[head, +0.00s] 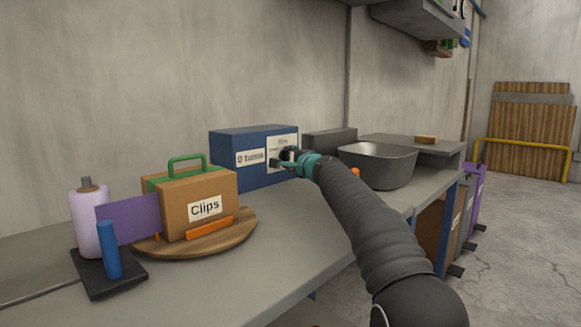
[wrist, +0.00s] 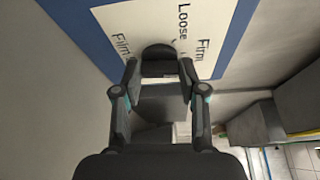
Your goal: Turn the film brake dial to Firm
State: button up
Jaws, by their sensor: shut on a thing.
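The blue box (head: 232,173) stands on the bench against the wall, with a white dial panel (head: 283,146) on its front. In the wrist view the panel (wrist: 215,20) reads "Film", "Loose" and "Firm". The black film brake dial (wrist: 159,52) sits on this panel, below the word "Loose" in the picture. My gripper (wrist: 158,70) is shut on the dial, one finger on each side. In the head view my gripper (head: 286,160) reaches the panel from the right and covers most of the dial. Which mark the dial points to cannot be told.
A grey bin (head: 377,168) stands right of my gripper. The bench front (head: 285,260) is clear.

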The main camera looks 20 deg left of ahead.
jog(key=shift+f+n, duration=0.15)
jog(key=shift+n, duration=0.45)
dwell(0.3)
jog(key=o, duration=1.1)
jog(key=shift+a, duration=0.1)
jog(key=shift+o, duration=0.2)
jog(key=shift+v, duration=0.95)
jog(key=v, duration=1)
jog(key=shift+f, duration=0.2)
